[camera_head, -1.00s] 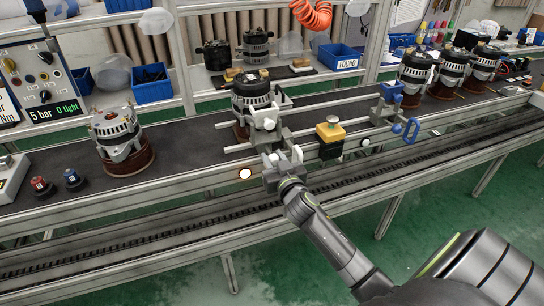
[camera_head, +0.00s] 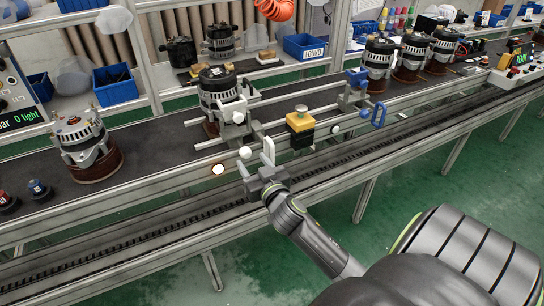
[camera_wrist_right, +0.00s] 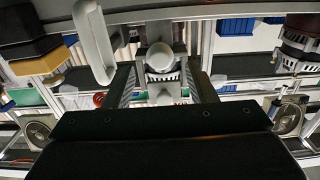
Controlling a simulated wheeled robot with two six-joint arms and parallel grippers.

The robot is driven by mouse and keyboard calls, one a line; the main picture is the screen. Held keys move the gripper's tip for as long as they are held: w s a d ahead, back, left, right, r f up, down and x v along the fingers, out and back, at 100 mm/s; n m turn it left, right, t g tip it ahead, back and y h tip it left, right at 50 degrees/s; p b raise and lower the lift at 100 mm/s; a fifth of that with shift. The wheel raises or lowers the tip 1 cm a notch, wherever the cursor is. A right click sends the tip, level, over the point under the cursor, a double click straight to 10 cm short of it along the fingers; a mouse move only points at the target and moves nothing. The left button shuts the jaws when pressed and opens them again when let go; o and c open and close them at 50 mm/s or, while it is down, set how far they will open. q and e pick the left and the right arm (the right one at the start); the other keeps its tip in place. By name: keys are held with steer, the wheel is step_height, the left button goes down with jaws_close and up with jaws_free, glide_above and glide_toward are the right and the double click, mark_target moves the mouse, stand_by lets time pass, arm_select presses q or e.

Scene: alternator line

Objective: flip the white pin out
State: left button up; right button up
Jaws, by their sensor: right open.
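The white clamp fixture (camera_head: 236,114) stands on the line's rails, beside an alternator (camera_head: 218,88). On its near side are a white ball knob (camera_head: 245,153) and an upright white loop handle (camera_head: 268,150). I cannot tell which of these parts is the pin. My right gripper (camera_head: 257,169) is open and empty just in front of the knob and handle. In the right wrist view the white ball knob (camera_wrist_right: 160,57) lies beyond and between the spread fingers (camera_wrist_right: 163,82), and the loop handle (camera_wrist_right: 93,40) is to their left. My left gripper is not in view.
A yellow-topped black button box (camera_head: 300,128) is right of the handle. A lit round lamp (camera_head: 218,169) is on the front rail to the left. The aisle in front is open green floor.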

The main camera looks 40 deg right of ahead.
steer(key=b+v, duration=0.1)
steer(key=v, duration=1.1)
